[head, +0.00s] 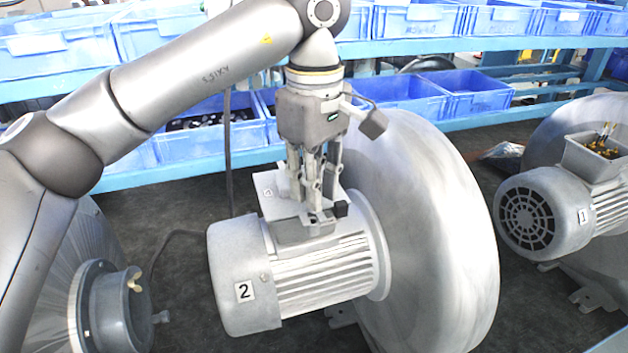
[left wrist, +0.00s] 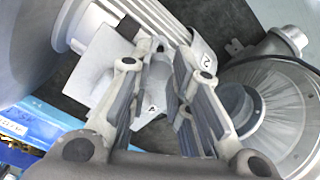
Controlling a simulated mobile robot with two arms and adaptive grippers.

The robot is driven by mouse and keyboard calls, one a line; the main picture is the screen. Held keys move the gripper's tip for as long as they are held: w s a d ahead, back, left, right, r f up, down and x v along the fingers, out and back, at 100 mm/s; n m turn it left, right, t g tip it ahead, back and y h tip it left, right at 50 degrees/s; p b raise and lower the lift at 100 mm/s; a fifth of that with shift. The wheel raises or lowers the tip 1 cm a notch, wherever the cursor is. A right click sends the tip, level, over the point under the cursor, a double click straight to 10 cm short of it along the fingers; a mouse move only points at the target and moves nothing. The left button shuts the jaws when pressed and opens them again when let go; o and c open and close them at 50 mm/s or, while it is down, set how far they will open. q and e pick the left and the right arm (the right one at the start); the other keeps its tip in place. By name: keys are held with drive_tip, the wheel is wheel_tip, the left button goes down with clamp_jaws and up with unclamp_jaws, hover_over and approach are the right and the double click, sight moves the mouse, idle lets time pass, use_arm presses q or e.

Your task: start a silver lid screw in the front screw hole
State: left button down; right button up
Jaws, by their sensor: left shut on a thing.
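The motor marked 2 (head: 300,270) lies in front of the large blower housing (head: 435,230), with a grey terminal box (head: 300,233) on top. The front screw hole is not distinguishable. My right gripper is not in view.
A second motor marked 1 (head: 548,212) with an open box of wires (head: 603,147) stands at the right. A flanged grey part (head: 115,305) stands at the left. Blue bins (head: 420,95) fill the shelves behind.

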use_arm(q)
drive_tip(key=shift+f+b, duration=0.95)
drive_tip(key=shift+f, duration=0.35)
idle(0.7)
idle(0.4)
drive_tip(key=shift+r+m+p, duration=0.15)
drive_tip(key=shift+m+p, duration=0.2)
drive_tip(key=shift+m, duration=0.35)
drive_tip(key=m, duration=0.3)
drive_tip(key=shift+p, duration=0.35)
drive_tip(key=m+p, duration=0.1)
drive_tip(key=m, duration=1.1)
drive_tip(key=shift+p, duration=0.35)
drive_tip(key=m, duration=0.5)
